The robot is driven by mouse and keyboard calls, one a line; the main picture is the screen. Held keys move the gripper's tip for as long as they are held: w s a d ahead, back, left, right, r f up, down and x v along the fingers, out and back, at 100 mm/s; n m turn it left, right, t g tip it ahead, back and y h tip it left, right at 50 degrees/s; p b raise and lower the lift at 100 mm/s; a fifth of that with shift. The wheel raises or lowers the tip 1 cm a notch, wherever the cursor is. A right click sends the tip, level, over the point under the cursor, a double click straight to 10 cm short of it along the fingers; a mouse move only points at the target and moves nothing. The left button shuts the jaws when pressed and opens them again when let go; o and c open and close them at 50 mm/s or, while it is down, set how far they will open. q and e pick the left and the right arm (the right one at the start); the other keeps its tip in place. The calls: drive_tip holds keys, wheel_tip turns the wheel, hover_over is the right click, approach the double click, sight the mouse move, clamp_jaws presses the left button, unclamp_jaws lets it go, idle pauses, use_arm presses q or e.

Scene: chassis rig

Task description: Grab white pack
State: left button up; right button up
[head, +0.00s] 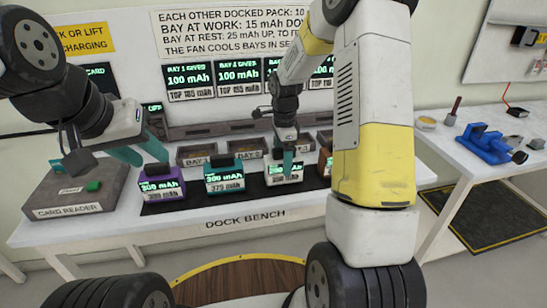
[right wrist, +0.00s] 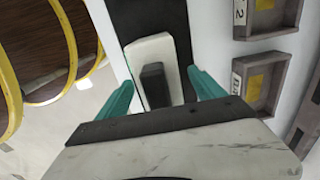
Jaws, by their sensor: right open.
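The white pack (head: 283,176) stands on the dark mat of the dock bench, with a lit green readout on its front. In the right wrist view the white pack (right wrist: 143,52) and its black handle (right wrist: 154,84) lie between the teal fingers. My right gripper (head: 287,164) is open right above the pack. In its wrist view the right gripper (right wrist: 166,92) has a finger on each side of the handle, with gaps. My left gripper (head: 155,162) is by the top of the purple pack (head: 162,190), its fingers apparently apart.
A teal-lit pack (head: 225,179) stands between the purple and white packs. An orange-brown pack (head: 325,165) is right of the white one, partly hidden by my arm. Grey bays (head: 197,154) line the back. A card reader (head: 75,195) is at left, a blue vise (head: 485,144) at right.

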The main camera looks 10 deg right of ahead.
drive_tip(key=shift+f, duration=1.5)
drive_tip(key=shift+r, duration=0.1)
clamp_jaws()
